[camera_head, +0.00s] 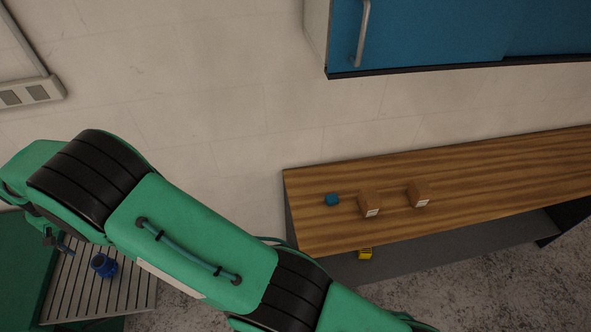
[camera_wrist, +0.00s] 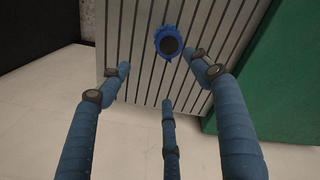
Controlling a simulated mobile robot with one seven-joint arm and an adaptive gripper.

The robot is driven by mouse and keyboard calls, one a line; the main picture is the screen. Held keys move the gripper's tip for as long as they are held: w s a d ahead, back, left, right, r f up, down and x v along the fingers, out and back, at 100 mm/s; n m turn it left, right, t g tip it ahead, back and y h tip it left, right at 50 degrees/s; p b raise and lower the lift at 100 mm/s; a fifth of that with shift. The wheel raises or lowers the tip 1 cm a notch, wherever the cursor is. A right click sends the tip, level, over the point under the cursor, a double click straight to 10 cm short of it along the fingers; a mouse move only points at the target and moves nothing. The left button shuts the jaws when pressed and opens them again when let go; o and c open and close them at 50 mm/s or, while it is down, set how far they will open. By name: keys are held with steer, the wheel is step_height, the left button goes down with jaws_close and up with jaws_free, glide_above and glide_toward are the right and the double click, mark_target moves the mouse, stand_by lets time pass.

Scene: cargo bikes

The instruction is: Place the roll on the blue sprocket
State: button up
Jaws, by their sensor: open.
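A blue item (camera_head: 103,265) stands on the slatted deck at the lower left of the head view. In the wrist view a blue piece (camera_wrist: 159,33) with a jagged rim and a dark round middle (camera_wrist: 170,45) lies on the slats at the top. I cannot tell whether it is the sprocket alone or whether the roll is part of it. My gripper (camera_wrist: 165,75) is open, with three blue fingers spread and nothing between them. The blue piece is beyond its fingertips, apart from them. I cannot make out a separate roll for certain.
The slatted deck (camera_head: 130,287) borders a green panel (camera_wrist: 285,70). A wooden worktop (camera_head: 480,180) at the right holds a small teal item (camera_head: 332,200) and two brown boxes (camera_head: 369,204) (camera_head: 418,194). A yellow item (camera_head: 365,253) is below it. A blue cabinet (camera_head: 430,30) hangs above.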

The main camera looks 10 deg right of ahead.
steer(key=w+d+r+m, duration=0.1)
steer(key=w+d+r, duration=0.4)
steer(key=d+r, duration=0.5)
steer(key=w+d+r+m, duration=0.2)
steer(key=w+d+r, duration=0.3)
steer(key=d+r, duration=0.4)
steer(key=d+r+m+t, duration=0.1)
steer(key=d+r, duration=0.4)
steer(key=d, duration=0.3)
steer(key=d+r+y, duration=0.1)
steer(key=d+r, duration=0.4)
steer(key=d, duration=0.3)
steer(key=d+r+m+t, duration=0.1)
steer(key=d+r, duration=0.3)
steer(key=d, duration=0.4)
steer(key=s+d+r+m+t, duration=0.1)
steer(key=s+d+r, duration=0.1)
steer(key=s+d, duration=0.35)
steer(key=s+d+r+m, duration=0.1)
steer(key=s+d+r, duration=0.2)
steer(key=d, duration=0.6)
steer(key=s+d+r+m+t, duration=0.1)
steer(key=s+d+r, duration=0.1)
steer(key=s+d, duration=0.35)
steer(key=s+d+f+m+t+h, duration=0.1)
steer(key=s+d+f+m, duration=0.2)
steer(key=s+d, duration=1.3)
steer(key=shift+f, duration=0.75)
steer(key=shift+d, duration=0.1)
